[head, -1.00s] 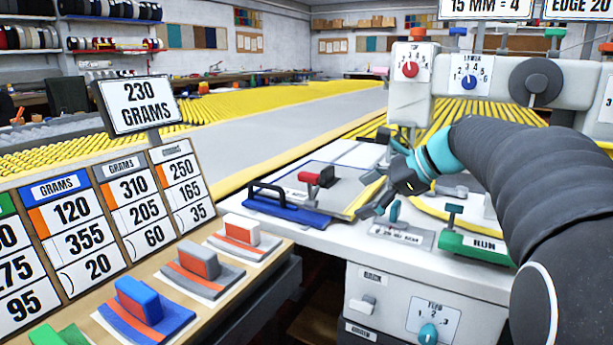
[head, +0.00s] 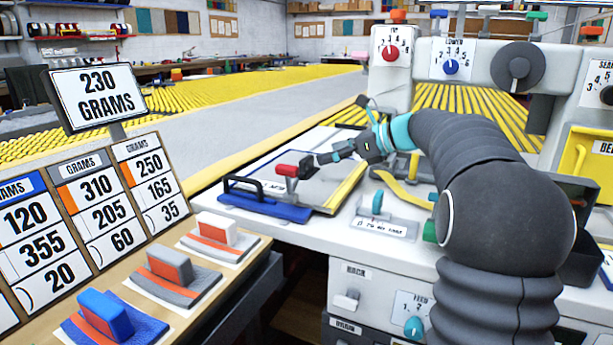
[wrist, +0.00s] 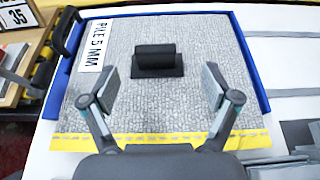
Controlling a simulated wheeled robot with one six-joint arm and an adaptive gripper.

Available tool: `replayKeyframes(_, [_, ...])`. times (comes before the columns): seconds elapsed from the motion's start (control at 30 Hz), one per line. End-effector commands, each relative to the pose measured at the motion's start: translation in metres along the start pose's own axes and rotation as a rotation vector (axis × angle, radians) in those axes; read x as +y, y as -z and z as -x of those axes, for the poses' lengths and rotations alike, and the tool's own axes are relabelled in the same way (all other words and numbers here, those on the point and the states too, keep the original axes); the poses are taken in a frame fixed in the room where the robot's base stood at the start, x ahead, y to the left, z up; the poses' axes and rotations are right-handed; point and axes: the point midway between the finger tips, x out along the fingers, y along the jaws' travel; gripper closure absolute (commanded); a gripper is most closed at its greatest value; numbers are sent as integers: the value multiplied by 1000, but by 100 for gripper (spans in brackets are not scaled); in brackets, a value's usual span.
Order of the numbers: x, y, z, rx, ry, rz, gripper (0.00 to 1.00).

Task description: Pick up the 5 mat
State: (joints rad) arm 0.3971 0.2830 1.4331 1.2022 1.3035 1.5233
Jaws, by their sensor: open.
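The 5 mat is a grey textured panel (wrist: 190,110) with a yellow front strip and a "PILE 5 MM" label (wrist: 96,46) in the wrist view. A black block handle (wrist: 155,55) stands on it. In the head view my gripper (head: 318,160) is low over the mat, just right of the red-ended block. Contact is not visible.
A blue tray edge with a black handle (head: 258,186) borders the mat. A small lever plate (head: 384,227) sits to its right. The machine (head: 460,65) stands behind. Sample blocks (head: 170,265) and a number board (head: 102,215) are at left.

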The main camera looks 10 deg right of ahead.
Motion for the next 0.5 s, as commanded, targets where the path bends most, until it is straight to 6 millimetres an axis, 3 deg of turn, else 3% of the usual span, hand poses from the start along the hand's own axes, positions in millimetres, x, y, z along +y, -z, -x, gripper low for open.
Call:
replayKeyframes(0.23, [2, 1, -12, 0, 0, 0, 12])
replayKeyframes(0.5, [6, 2, -48, 1, -1, 1, 12])
